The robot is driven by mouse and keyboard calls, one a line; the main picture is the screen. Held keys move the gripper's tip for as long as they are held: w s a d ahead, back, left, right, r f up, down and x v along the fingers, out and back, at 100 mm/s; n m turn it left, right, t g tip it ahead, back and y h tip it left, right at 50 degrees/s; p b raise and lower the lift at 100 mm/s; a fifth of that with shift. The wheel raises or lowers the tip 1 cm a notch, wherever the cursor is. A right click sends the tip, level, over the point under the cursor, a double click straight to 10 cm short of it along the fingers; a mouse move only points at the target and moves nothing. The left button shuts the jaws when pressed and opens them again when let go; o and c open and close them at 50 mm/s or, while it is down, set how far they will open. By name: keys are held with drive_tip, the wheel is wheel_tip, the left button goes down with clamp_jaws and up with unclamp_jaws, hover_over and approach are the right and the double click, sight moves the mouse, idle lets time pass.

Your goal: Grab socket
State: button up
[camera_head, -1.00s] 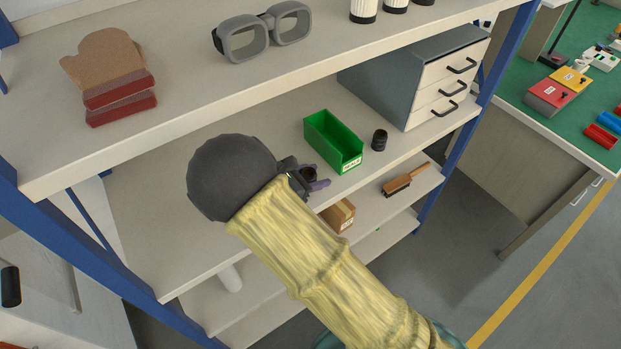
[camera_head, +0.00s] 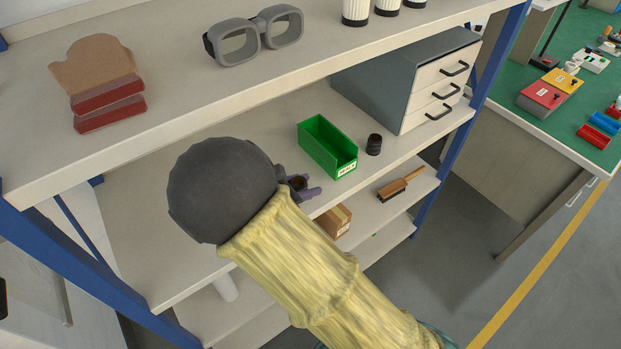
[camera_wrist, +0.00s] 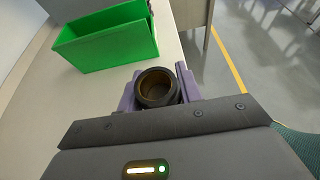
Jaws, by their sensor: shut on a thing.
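A small black round socket (camera_wrist: 157,88) with a brownish hollow inside sits between the purple fingers of my gripper (camera_wrist: 158,92) in the wrist view. My gripper is shut on it. In the head view the same socket (camera_head: 297,183) shows small and partly hidden by my gripper (camera_head: 303,187), over the front part of the middle shelf. I cannot tell how far it is above the shelf. A second black socket (camera_head: 374,144) stands upright on that shelf, right of the green bin.
An open green bin (camera_head: 328,146) stands just beyond my gripper; it also shows in the wrist view (camera_wrist: 105,38). A grey drawer cabinet (camera_head: 410,80) stands behind. A brush (camera_head: 400,186) lies below.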

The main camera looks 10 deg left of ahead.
drive_tip(key=s+b, duration=0.1)
drive_tip(key=s, duration=1.3)
drive_tip(key=shift+w+d, duration=0.1)
